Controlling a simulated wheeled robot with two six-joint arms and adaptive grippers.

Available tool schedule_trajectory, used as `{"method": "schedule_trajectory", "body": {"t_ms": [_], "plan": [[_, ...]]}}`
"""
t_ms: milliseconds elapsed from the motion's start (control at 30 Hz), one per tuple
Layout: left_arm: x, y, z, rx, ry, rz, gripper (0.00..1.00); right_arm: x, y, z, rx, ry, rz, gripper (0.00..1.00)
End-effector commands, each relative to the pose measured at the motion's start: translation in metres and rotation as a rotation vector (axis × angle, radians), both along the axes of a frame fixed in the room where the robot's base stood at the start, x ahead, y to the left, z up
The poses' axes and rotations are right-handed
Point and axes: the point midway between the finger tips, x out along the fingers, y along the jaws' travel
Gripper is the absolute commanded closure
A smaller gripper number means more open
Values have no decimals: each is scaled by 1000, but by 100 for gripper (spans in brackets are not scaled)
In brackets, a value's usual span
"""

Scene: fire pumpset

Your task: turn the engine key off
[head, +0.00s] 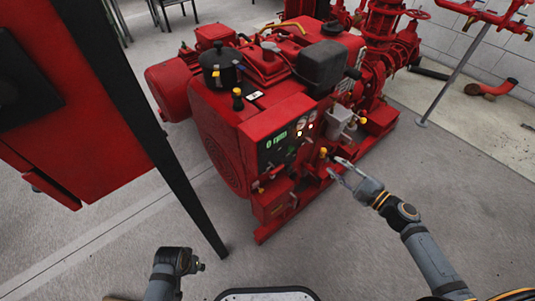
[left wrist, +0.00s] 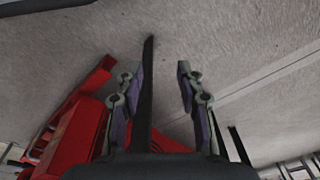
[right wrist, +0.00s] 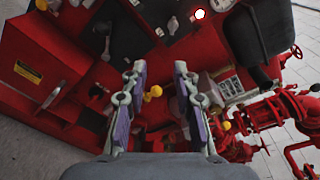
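The red engine pumpset (head: 225,125) stands on the floor, with a dark control panel (head: 285,140) on its near face showing a green "0 rpm" readout. In the right wrist view the dark panel (right wrist: 118,35) is upside down at the top. The engine key is too small to make out surely. My right gripper (head: 337,168) is open and empty, in front of the engine at the panel's lower right. In the right wrist view its fingers (right wrist: 158,70) are apart, with a yellow knob (right wrist: 153,92) showing between them. My left gripper (left wrist: 158,72) is open and empty, over the floor.
A large red cabinet (head: 70,115) with a dark post (head: 165,165) stands at the left, near my left arm. Red pipes and valves (head: 390,40) rise behind the engine. A grey stand post (head: 455,80) is at the right. The floor (head: 330,240) in front is clear.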

Motion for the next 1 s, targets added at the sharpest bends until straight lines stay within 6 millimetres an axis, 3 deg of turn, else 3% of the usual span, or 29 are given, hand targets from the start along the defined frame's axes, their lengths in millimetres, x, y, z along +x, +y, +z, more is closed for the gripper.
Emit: {"method": "schedule_trajectory", "body": {"t_ms": [133, 333, 500, 800, 1000], "plan": [[2, -2, 5, -3, -2, -2, 63, 0, 10, 23, 111, -19, 28, 71], [3, -3, 9, -4, -2, -3, 63, 5, 14, 27, 122, -23, 27, 71], [3, -3, 13, -6, -2, -4, 63, 28, 30, 28, 123, -27, 24, 71], [2, -1, 2, -2, -2, -1, 63, 73, 66, 27, 121, -22, 24, 71], [3, -1, 1, -2, -5, -1, 63, 83, 74, 26, 117, -20, 26, 71]]}}
